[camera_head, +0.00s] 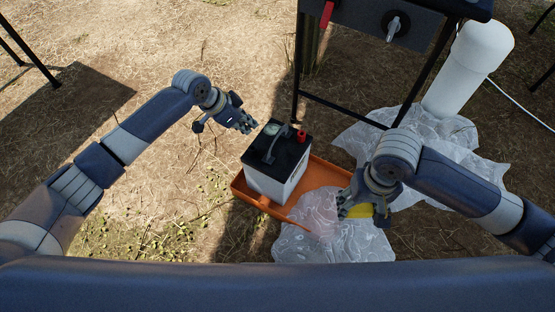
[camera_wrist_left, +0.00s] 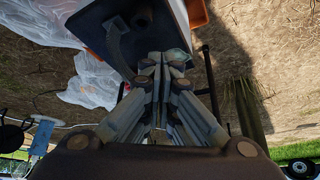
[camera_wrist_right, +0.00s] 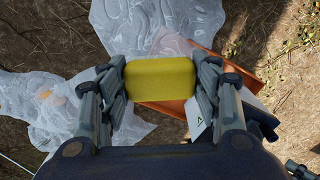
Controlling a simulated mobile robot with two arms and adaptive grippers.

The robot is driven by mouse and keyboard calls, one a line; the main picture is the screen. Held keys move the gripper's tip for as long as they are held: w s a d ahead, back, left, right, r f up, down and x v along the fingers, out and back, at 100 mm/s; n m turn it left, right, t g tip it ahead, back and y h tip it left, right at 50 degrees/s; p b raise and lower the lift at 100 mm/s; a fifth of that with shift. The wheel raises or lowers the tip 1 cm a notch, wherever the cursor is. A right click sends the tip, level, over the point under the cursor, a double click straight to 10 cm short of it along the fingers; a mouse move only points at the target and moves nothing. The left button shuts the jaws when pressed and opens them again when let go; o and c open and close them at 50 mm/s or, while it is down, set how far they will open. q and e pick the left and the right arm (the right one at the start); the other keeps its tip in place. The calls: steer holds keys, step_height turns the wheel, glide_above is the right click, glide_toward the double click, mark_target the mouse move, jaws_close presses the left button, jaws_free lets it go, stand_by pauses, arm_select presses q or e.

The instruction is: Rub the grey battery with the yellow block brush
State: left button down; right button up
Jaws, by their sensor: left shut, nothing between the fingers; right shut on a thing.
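The grey battery (camera_head: 273,182) with a black top and a carry handle stands upright in the left part of an orange tray (camera_head: 318,178). In the left wrist view the battery's dark top (camera_wrist_left: 120,35) shows just beyond the fingers. My left gripper (camera_head: 247,127) is shut and empty, just behind and left of the battery's top; I cannot tell if it touches. My right gripper (camera_head: 356,207) is shut on the yellow block brush (camera_wrist_right: 160,79), right of the battery and apart from it. In the head view the brush (camera_head: 360,211) is mostly hidden by the gripper.
Clear plastic sheeting (camera_head: 345,243) lies under and around the tray. A white cylinder (camera_head: 467,65) stands at the back right. A dark-legged stand with a control panel (camera_head: 375,22) rises behind the tray. Dry open ground (camera_head: 150,45) lies to the left.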

steer(key=shift+r, duration=0.35)
arm_select(q)
steer(key=shift+r, duration=0.25)
arm_select(e)
steer(key=shift+f, duration=0.1)
